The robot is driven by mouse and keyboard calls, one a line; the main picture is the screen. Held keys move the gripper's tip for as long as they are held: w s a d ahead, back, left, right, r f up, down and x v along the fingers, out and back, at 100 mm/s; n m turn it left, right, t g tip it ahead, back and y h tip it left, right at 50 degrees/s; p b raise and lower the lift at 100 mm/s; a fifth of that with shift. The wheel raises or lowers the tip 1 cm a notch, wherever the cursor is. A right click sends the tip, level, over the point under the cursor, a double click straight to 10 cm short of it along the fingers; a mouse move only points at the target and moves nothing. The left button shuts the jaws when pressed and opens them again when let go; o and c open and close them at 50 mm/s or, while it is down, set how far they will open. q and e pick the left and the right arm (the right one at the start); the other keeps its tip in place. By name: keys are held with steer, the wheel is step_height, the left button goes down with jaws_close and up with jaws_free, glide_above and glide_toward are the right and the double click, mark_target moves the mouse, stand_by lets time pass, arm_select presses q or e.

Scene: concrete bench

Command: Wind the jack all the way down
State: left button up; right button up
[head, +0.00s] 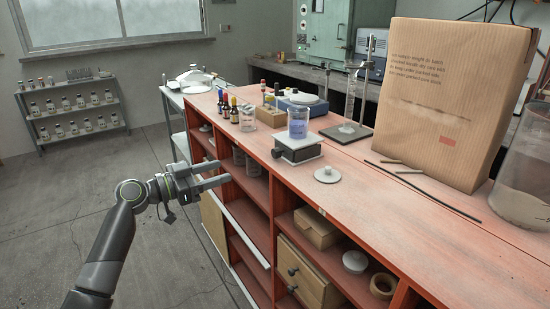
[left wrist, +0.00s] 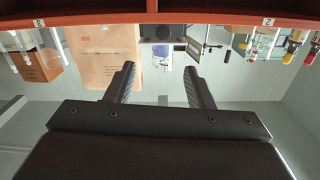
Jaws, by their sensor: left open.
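The jack (head: 297,152) is a low black and white block on the red bench top, near the bench's left edge. A beaker of blue liquid (head: 298,123) stands upright on its top plate. A small dark part on the jack's left side may be its knob; it is too small to be sure. My left gripper (head: 224,171) is open and empty, left of the jack, off the bench edge and apart from it. My right gripper is not in view.
Small bottles (head: 230,108), an empty beaker (head: 247,118) and a blue-white device (head: 302,104) stand behind the jack. A white lid (head: 327,174) lies nearer. A tall cardboard box (head: 450,100) stands at right.

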arm_select(q)
glide_toward(273, 154)
steer(key=x, duration=0.7)
steer(key=shift+s+d+r+p, duration=0.1)
steer(key=shift+p, duration=0.3)
steer(key=shift+x, duration=0.95)
steer(key=shift+c, duration=0.7)
steer(key=c, duration=0.9)
steer(key=shift+o, duration=0.2)
steer(key=n+b, duration=0.3)
steer(key=shift+n, duration=0.3)
steer(key=shift+n+b, duration=0.3)
steer(key=shift+b, duration=0.05)
steer(key=shift+n, duration=0.7)
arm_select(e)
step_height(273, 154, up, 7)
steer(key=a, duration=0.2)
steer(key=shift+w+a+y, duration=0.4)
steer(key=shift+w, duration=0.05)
